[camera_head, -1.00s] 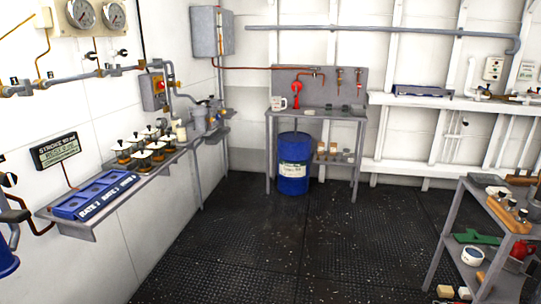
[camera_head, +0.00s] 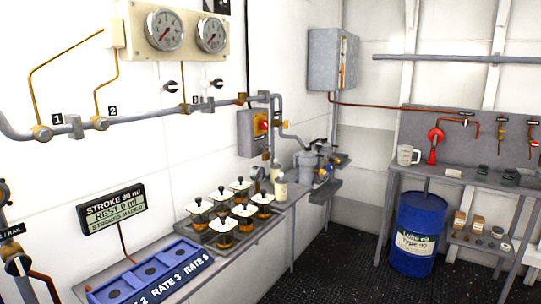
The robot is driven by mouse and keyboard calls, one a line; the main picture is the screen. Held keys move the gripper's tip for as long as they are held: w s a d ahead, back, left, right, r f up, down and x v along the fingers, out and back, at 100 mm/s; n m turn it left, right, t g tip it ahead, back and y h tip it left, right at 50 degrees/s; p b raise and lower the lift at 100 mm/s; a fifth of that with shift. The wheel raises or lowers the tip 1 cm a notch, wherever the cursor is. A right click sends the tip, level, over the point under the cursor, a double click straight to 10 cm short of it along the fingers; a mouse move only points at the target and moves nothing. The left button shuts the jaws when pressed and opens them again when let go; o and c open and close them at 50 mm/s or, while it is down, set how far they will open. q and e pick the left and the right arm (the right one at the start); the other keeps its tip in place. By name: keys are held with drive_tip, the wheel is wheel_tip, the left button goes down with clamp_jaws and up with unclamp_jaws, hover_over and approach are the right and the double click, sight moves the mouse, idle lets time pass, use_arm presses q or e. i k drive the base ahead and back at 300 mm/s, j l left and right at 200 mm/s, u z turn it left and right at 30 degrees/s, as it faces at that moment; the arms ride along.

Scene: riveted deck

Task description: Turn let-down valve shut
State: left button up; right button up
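I cannot tell for sure which fitting is the let-down valve. A grey pipe (camera_head: 150,114) runs along the left wall with brass fittings tagged 1, 2 and 3. Two small black knobs (camera_head: 170,86) (camera_head: 217,84) sit on the wall just above it. At the left edge is a dark valve-like fitting (camera_head: 16,263), partly cut off, below a black label ending in "RAIL". A grey box with a red and yellow rotary switch (camera_head: 262,124) is on the wall further right. Neither of my grippers is in view.
Two gauges (camera_head: 187,30) hang above the pipe. A blue drum (camera_head: 417,233) stands under the far bench. Dark floor (camera_head: 340,270) between is clear.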

sight(286, 124)
drive_tip(key=i+j, duration=0.2)
drive_tip(key=i, duration=0.2)
drive_tip(key=i+j+z, duration=0.1)
drive_tip(key=i, duration=0.3)
drive_tip(key=j+u, duration=0.2)
drive_tip(key=i+l+u, duration=0.15)
drive_tip(key=u, duration=0.15)
drive_tip(key=i+l+u, duration=0.1)
drive_tip(key=l+u, duration=0.15)
drive_tip(key=l, duration=0.15)
drive_tip(key=i+l+u, duration=0.1)
drive_tip(key=l+u, duration=0.2)
